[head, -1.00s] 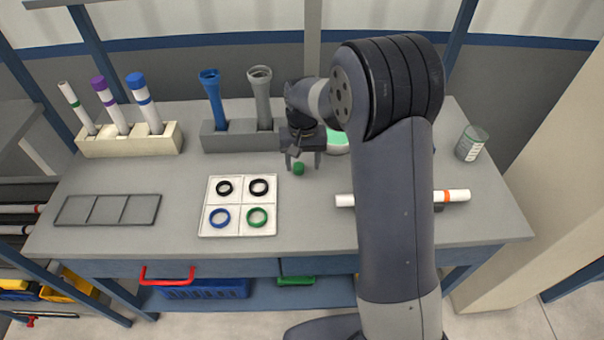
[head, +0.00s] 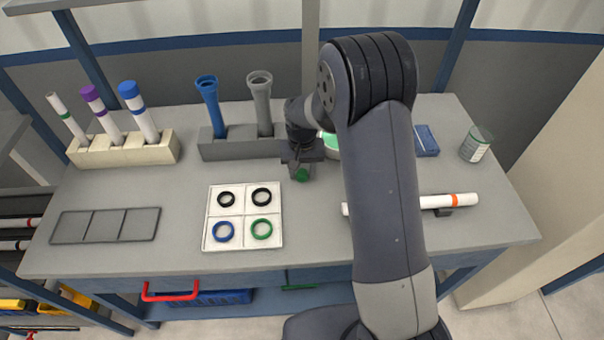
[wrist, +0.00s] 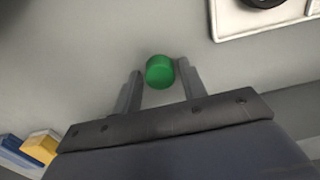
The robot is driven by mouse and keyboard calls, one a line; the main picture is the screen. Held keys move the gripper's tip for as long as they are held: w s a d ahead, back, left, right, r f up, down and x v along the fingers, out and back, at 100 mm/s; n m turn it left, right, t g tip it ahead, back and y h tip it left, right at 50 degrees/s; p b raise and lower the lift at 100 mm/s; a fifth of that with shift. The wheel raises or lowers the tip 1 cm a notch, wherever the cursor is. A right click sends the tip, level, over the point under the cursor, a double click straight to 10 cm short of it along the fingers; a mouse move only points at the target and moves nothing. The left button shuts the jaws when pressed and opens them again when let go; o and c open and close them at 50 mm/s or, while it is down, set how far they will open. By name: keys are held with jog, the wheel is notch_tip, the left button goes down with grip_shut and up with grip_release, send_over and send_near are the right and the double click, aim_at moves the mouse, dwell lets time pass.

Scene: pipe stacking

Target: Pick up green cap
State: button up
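The green cap (head: 302,175) is a small green cylinder on the grey bench top, right of the white ring tray. My gripper (head: 301,172) points down over it in the head view and partly covers it. In the wrist view the green cap (wrist: 160,71) lies between the tips of my gripper (wrist: 159,78).
A white tray (head: 243,216) with black, blue and green rings lies left of my gripper. A grey rack (head: 240,149) with blue and grey pipes stands behind. A white pipe (head: 463,200) lies right, beyond my arm. An empty grey frame (head: 105,225) lies far left.

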jog(key=c, duration=0.7)
